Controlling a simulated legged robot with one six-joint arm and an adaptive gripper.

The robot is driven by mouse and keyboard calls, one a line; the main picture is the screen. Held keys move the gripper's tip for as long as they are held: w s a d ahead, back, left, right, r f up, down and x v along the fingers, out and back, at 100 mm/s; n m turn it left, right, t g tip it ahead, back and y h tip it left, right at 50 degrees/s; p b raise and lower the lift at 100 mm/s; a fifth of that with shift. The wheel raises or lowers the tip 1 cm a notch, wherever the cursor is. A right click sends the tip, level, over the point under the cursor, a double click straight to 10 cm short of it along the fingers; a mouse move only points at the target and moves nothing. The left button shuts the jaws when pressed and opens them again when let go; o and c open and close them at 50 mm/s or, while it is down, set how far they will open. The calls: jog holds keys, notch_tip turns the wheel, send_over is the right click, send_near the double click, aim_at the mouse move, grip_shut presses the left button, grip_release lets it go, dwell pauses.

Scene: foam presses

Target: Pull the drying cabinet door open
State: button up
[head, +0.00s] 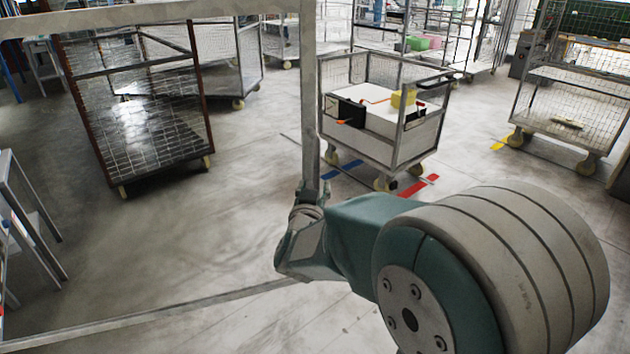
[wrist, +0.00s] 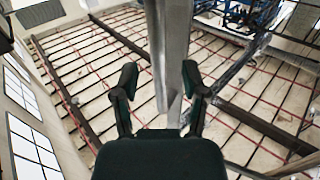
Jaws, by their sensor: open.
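A large open metal frame, which looks like the drying cabinet door, fills the left of the head view. Its upright bar (head: 309,90) runs down to my gripper (head: 309,192), and its lower bar (head: 150,315) slants away to the left. In the wrist view the bar (wrist: 168,45) comes down between the two dark fingers of my gripper (wrist: 159,82). The fingers are apart, one on each side of the bar, with a gap showing. I cannot tell whether either finger touches it. The rest of the cabinet is not clearly seen.
A wheeled cart (head: 385,155) with a white bin stands beyond the bar. A brown mesh trolley (head: 135,115) stands at left and a rack trolley (head: 575,100) at right. A metal stand (head: 30,230) is at the left edge. The floor between is clear.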

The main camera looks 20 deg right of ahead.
jog(key=v, duration=0.9)
jog(key=shift+w+a, duration=0.1)
jog(key=shift+w, duration=0.05)
jog(key=s+a+n+g+y, duration=0.4)
jog(key=s+y, duration=0.2)
jog(key=y, duration=0.3)
jog(key=s+d+g+h, duration=0.1)
jog(key=s+d+g, duration=0.2)
jog(key=s, duration=0.4)
jog(key=s+d+f+g+h, duration=0.1)
jog(key=s+g, duration=0.3)
jog(key=s, duration=0.4)
jog(key=shift+d+f+n, duration=0.25)
jog(key=shift+d+n, duration=0.05)
jog(key=shift+d, duration=0.6)
jog(key=shift+w, duration=0.1)
